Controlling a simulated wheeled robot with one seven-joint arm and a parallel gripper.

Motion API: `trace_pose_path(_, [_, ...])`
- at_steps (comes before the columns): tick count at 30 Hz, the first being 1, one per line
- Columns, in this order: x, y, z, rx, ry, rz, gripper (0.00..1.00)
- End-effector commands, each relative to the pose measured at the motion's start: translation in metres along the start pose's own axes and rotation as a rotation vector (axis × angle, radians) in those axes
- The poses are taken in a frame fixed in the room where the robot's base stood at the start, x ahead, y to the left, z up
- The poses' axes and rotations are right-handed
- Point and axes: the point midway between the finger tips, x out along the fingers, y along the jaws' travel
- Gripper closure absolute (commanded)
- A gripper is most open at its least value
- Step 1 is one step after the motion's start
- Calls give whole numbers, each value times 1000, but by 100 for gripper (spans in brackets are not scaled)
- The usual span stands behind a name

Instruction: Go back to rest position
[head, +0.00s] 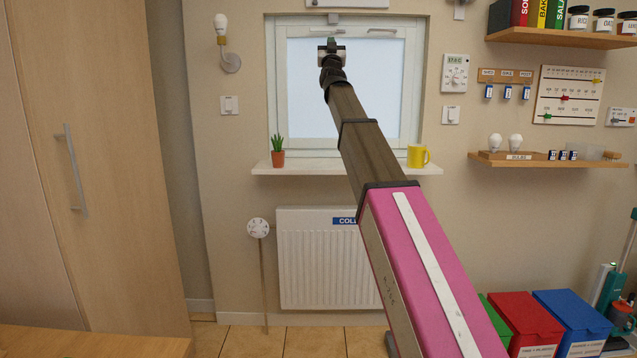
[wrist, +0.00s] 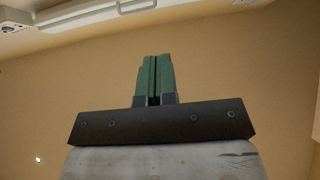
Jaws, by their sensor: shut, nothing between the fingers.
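My gripper (head: 332,44) is at the far end of my outstretched arm, up in front of the top part of the window (head: 300,85) in the head view. In the wrist view my gripper (wrist: 154,60) shows two green fingers side by side, closed together with nothing between them. A pale handle or bar (wrist: 136,6) shows beyond the fingertips at the top of the wrist view. I cannot tell how far the fingertips are from it.
Below the window, a sill holds a potted cactus (head: 277,152) and a yellow mug (head: 418,156). A radiator (head: 318,262) hangs beneath. Shelves (head: 545,160) are on the right wall, a tall cabinet (head: 95,150) on the left. Bins (head: 527,318) stand at lower right.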

Motion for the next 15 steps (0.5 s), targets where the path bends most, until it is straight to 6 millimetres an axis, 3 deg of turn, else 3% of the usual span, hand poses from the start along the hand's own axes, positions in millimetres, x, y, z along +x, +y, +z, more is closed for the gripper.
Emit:
trace_pose_path(8, [-30, 1, 43, -5, -102, -31, 100])
trace_pose_path(15, [-74, 4, 100, -7, -248, -70, 100])
